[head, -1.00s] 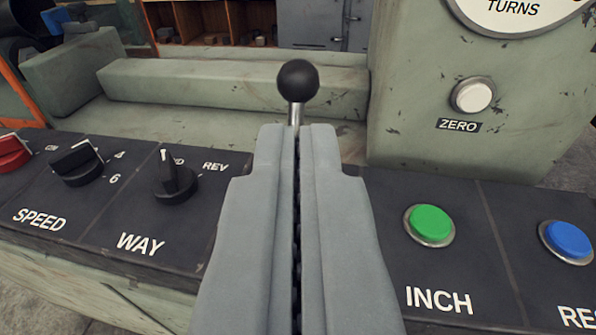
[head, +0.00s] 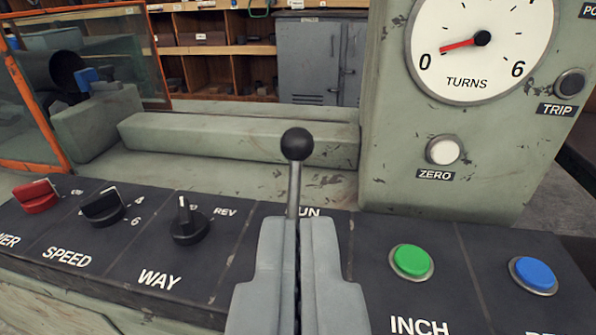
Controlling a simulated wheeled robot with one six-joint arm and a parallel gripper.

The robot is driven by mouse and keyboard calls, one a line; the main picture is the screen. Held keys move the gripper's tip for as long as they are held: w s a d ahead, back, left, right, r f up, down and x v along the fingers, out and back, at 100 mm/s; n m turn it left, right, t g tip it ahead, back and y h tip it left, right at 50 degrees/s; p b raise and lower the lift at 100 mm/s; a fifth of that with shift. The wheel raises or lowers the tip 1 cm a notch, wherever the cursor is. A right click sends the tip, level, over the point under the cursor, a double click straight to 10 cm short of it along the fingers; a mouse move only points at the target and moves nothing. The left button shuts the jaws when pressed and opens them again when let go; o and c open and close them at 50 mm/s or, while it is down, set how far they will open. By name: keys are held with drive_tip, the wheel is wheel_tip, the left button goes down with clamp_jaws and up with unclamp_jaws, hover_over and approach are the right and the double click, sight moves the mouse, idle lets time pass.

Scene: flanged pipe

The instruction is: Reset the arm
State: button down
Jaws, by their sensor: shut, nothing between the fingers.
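My gripper (head: 291,222) is shut with nothing between its fingers. It points forward over the dark control panel (head: 238,262), in the lower middle of the head view. A lever with a black ball knob (head: 297,144) on a steel rod (head: 293,190) stands just beyond the fingertips in the picture. The fingers hide the rod's foot and part of the RUN label. I cannot tell whether the fingertips touch the rod. A green INCH button (head: 411,262) and a blue button (head: 533,274) with a cut-off label are to the right.
The WAY knob (head: 188,222), SPEED knob (head: 103,207) and a red knob (head: 36,196) lie left. A green housing (head: 390,150) at right carries a TURNS dial (head: 470,75) with its needle near 0, a white ZERO button (head: 445,150) and a dark TRIP button (head: 569,84).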

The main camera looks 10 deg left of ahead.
drive_tip(key=s+r+m+t+h, duration=0.1)
drive_tip(key=s+r+h, duration=0.1)
drive_tip(key=s+r, duration=0.55)
drive_tip(key=s+r+m+h, duration=0.1)
drive_tip(key=s+r, duration=0.3)
drive_tip(key=s, duration=0.6)
drive_tip(key=s+a+r, duration=0.1)
drive_tip(key=s+r, duration=0.1)
drive_tip(key=s, duration=1.4)
drive_tip(key=shift+s+r, duration=0.25)
drive_tip(key=shift+s, duration=0.05)
